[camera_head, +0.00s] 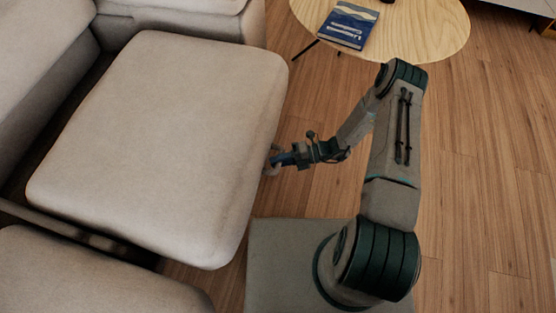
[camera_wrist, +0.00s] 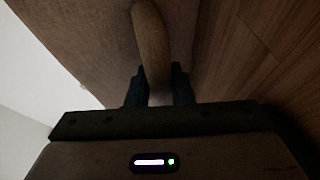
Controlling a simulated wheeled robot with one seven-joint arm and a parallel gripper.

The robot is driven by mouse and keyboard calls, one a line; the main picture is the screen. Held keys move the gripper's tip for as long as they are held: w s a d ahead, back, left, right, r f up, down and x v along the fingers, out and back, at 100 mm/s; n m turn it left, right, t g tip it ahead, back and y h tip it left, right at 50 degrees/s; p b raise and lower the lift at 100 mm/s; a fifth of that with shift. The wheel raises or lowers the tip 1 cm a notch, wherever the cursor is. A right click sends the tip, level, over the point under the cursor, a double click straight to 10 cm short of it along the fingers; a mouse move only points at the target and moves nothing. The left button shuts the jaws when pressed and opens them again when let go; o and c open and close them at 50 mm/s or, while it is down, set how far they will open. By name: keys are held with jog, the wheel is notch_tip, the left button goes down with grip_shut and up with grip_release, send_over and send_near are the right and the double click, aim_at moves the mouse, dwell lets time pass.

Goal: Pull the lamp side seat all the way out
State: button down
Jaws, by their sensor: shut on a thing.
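The seat (camera_head: 165,140) is a thick beige cushion block in the head view. It stands out from the sofa back, with a dark gap behind it and a gap beside the lower seat. My gripper (camera_head: 274,160) is at the middle of its front edge, shut on a small handle there. In the wrist view the handle (camera_wrist: 151,45) is a rounded brown bar running up between the two dark fingers of my gripper (camera_wrist: 158,90). The seat's front face (camera_wrist: 85,45) fills the upper left there. No lamp shows.
A second beige seat (camera_head: 85,280) lies at the lower left, level with the sofa. A round wooden table (camera_head: 420,35) with a blue book (camera_head: 347,24) stands at the top. The wooden floor (camera_head: 490,170) to the right is clear.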

jog(key=shift+s+d+f, duration=0.1)
jog(key=shift+s+d, duration=0.1)
jog(key=shift+d, duration=0.05)
jog(key=c, duration=1.3)
grip_release()
jog(key=shift+d, duration=0.2)
jog(key=shift+a, duration=0.15)
jog(key=shift+w, duration=0.1)
jog(key=p+v, duration=0.2)
jog(key=v, duration=1.2)
jog(key=shift+p, duration=0.35)
jog(key=shift+a, duration=0.1)
